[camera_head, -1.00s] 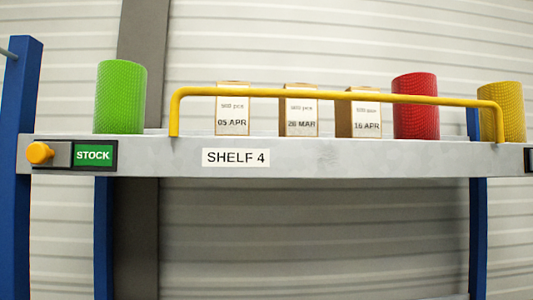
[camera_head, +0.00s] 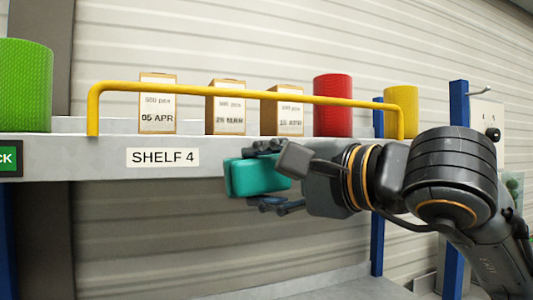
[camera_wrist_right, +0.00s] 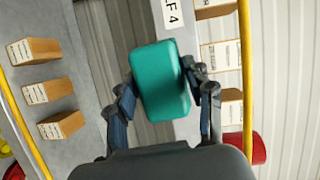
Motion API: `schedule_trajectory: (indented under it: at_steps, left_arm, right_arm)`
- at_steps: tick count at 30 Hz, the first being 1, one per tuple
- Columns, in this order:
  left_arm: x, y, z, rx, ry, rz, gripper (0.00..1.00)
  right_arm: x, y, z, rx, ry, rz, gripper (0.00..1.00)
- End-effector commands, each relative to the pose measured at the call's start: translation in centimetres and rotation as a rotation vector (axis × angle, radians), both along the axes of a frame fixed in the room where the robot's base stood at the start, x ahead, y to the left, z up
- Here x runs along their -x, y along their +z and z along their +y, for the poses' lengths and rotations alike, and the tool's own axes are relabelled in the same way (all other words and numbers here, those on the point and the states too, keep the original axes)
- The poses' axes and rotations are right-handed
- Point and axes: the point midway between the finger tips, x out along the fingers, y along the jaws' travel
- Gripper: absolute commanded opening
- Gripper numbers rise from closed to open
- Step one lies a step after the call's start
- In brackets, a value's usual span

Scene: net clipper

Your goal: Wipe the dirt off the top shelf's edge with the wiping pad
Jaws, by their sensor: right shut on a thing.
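The teal wiping pad (camera_head: 247,178) is held between the fingers of my right gripper (camera_head: 268,176), in front of the top shelf's edge (camera_head: 80,160) and just right of its SHELF 4 label (camera_head: 163,157). The pad overlaps the lower part of the edge in the head view; I cannot tell whether it touches. In the right wrist view the pad (camera_wrist_right: 161,80) sits between both fingers, below the label end (camera_wrist_right: 172,14). No clear dirt mark shows; the pad and gripper hide part of the edge. My left gripper is not in view.
A yellow rail (camera_head: 200,90) runs above the shelf edge. Behind it stand dated boxes (camera_head: 157,104) and a red cylinder (camera_head: 333,104); a yellow one (camera_head: 401,107) is farther right. A green cylinder (camera_head: 24,86) stands left. Another shelf (camera_wrist_right: 72,100) with boxes shows in the wrist view.

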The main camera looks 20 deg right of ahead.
Motion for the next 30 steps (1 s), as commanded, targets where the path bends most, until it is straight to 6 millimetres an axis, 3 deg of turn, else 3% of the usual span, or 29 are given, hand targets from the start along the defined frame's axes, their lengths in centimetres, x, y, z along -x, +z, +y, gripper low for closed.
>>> schedule_trajectory:
  at_steps: [1,6,21,30]
  left_arm:
    - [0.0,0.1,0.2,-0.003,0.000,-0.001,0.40]
    - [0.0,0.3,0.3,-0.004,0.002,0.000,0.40]
    - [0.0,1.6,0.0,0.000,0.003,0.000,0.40]
    - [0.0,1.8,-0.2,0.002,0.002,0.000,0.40]
  right_arm:
    - [0.4,1.1,-0.1,-0.001,-0.001,-0.017,0.27]
    - [0.7,2.2,-0.2,0.000,-0.003,-0.037,0.27]
    - [-4.0,2.2,0.0,-0.001,-0.002,-0.033,0.27]
    - [-5.1,2.1,0.0,0.001,-0.003,-0.035,0.27]
